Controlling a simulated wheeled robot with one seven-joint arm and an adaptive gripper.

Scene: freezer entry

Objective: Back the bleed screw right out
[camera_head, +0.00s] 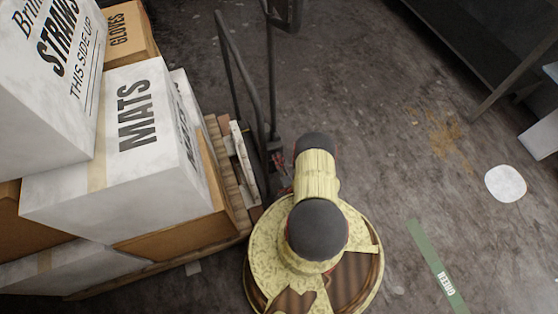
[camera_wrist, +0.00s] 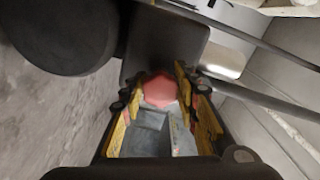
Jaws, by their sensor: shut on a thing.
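In the wrist view, a red faceted knob-like head (camera_wrist: 160,91), which I take to be the bleed screw, sits between the fingertips of my gripper (camera_wrist: 161,84). My gripper's yellow-and-black fingers are shut on its two sides. Its shaft and any thread are hidden, so I cannot tell how far out it stands. Behind it is a dark grey block (camera_wrist: 180,42), part of the pallet jack. In the head view, the pallet jack (camera_head: 265,110) stands beside the loaded pallet; my own arm covers the gripper and the screw there.
A dark round part (camera_wrist: 60,35) is close to my gripper in the wrist view. Floor on the right is open, with a green strip (camera_head: 437,265) and white disc (camera_head: 505,183).

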